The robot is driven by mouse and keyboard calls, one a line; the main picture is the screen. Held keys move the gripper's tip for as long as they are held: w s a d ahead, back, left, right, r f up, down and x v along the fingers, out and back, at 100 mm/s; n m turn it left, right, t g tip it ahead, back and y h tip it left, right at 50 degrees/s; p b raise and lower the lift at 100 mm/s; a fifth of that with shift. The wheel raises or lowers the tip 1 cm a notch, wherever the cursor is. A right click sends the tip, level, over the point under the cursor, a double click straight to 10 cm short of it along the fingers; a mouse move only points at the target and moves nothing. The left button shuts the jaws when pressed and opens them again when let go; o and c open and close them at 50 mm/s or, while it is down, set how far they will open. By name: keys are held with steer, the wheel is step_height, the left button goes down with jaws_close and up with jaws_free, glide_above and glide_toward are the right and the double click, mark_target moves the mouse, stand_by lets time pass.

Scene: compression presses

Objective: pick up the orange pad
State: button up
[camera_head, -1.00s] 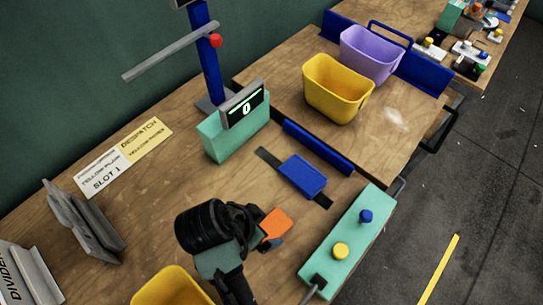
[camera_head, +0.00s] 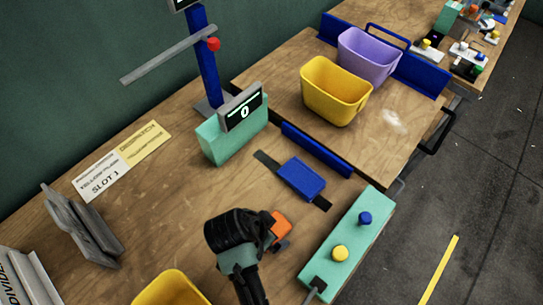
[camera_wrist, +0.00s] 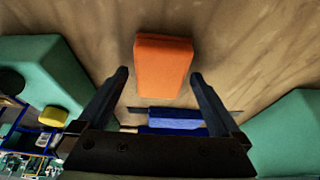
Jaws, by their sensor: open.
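The orange pad (camera_wrist: 163,68) is a small block on the wooden table. In the wrist view it is centred just beyond and between my fingertips, with no finger visibly touching it. My gripper (camera_wrist: 160,82) is open, with a dark finger on each side. In the head view the orange pad (camera_head: 281,224) is partly hidden behind my gripper (camera_head: 277,242), which is over the table at the pad's near side.
A blue block on a dark strip (camera_head: 301,179) lies beyond the pad. A green box with yellow and blue buttons (camera_head: 347,245) is to the right. A green display unit (camera_head: 235,128) stands behind. A yellow bin (camera_head: 171,289) is at the front.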

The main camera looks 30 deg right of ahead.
steer(key=shift+f, duration=0.25)
stand_by(0.3)
steer(key=c, duration=1.2)
steer(key=shift+c, duration=0.2)
step_height(320, 180, up, 11)
steer(key=shift+f, duration=0.2)
